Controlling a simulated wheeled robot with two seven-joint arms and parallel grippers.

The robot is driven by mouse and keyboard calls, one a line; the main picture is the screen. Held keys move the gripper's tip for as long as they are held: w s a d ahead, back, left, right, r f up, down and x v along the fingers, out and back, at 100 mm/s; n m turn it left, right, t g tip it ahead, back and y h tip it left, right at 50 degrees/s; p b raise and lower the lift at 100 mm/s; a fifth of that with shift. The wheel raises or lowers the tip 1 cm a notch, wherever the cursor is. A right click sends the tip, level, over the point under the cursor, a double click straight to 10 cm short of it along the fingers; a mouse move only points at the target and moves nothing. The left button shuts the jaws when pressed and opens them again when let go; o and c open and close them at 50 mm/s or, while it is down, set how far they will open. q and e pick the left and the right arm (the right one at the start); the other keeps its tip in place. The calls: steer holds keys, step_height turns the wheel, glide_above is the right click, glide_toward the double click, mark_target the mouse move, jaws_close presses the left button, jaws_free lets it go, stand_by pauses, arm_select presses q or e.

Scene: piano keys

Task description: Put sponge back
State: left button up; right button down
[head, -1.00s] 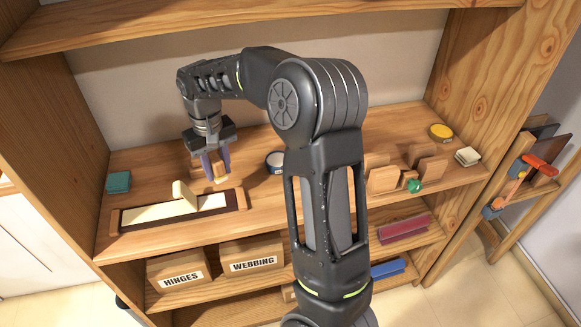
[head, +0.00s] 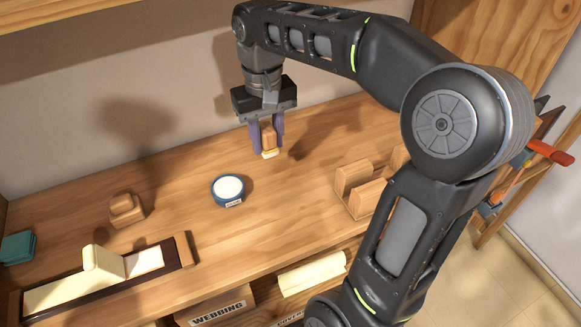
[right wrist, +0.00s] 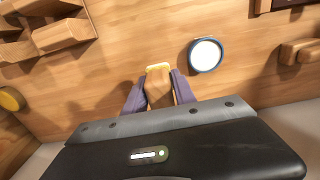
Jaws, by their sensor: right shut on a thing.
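My right gripper (head: 267,140) is shut on a brown wooden block with a pale yellow pad (head: 269,152) at its lower end. The purple fingers stand on either side of it, pointing down over the back of the wooden shelf (head: 215,260). The block also shows between the fingers in the right wrist view (right wrist: 158,90). I cannot tell whether its pad touches the shelf, or whether this block is the sponge. My left gripper is not in view.
A blue round tin (head: 229,190) stands left of the gripper. A small wooden block (head: 126,209), a dark tray with cream strips (head: 110,280) and teal pads (head: 18,247) lie farther left. Upright wooden pieces (head: 362,190) stand to the right. Shelf around the held block is clear.

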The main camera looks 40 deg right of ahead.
steer(key=shift+s+d, duration=0.1)
steer(key=shift+s, duration=0.25)
steer(key=shift+f, duration=0.1)
glide_above(271, 183)
steer(key=shift+f, duration=3.05)
steer(key=shift+f, duration=1.85)
steer(key=shift+f, duration=0.15)
